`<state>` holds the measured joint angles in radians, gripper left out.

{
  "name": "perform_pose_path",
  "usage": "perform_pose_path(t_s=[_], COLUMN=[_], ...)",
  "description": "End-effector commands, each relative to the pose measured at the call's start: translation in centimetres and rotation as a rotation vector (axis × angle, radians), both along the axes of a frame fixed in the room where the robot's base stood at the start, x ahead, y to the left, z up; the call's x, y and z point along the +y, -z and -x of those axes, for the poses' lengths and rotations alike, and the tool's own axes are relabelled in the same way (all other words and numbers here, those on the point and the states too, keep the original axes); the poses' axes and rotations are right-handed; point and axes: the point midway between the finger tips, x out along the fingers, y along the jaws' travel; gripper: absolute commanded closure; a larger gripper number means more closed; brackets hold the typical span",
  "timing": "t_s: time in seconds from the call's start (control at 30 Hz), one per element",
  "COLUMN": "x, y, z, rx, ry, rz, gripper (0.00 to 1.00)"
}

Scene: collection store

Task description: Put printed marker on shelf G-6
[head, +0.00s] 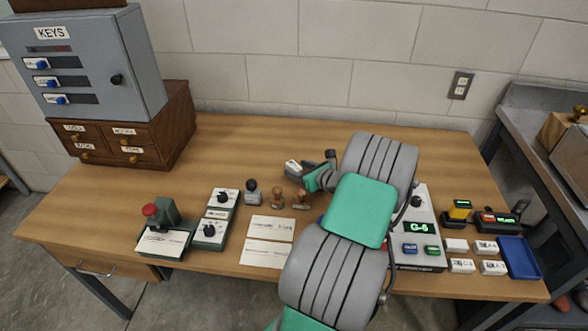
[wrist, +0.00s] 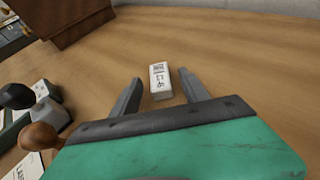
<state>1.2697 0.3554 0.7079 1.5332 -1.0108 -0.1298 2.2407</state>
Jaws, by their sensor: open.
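A small white printed marker (wrist: 160,80) lies on the wooden table with dark print on its top face, too small to read surely. It also shows in the head view (head: 292,167), left of my gripper. My gripper (wrist: 158,91) is open, with one finger on each side of the marker and visible gaps between; in the head view (head: 303,169) it is low over the table. A labelling device (head: 420,208) at the right has a green display reading G-6, partly hidden by my arm. No shelf labelled G-6 shows in either view.
A grey key cabinet (head: 85,62) stands on a wooden drawer box (head: 140,140) at the left. Stamps (head: 277,198), cards (head: 270,228) and control boxes line the front. Several white tags (head: 486,247) lie beside a blue tray (head: 518,258). The table's back middle is clear.

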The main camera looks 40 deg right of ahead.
Motion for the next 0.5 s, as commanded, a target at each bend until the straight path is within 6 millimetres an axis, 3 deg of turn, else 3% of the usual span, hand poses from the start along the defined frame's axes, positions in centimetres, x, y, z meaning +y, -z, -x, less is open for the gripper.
perform_pose_path(t_s=[0.1, 0.3, 0.5], x=[-0.13, -0.21, -0.2], y=[0.46, 0.45, 0.44], z=[-1.15, -1.18, -1.17], rx=[0.0, 0.0, 0.0], ry=[-0.002, 0.001, 0.001], rz=[0.001, 0.0, 0.0], gripper=[0.47, 0.47, 0.63])
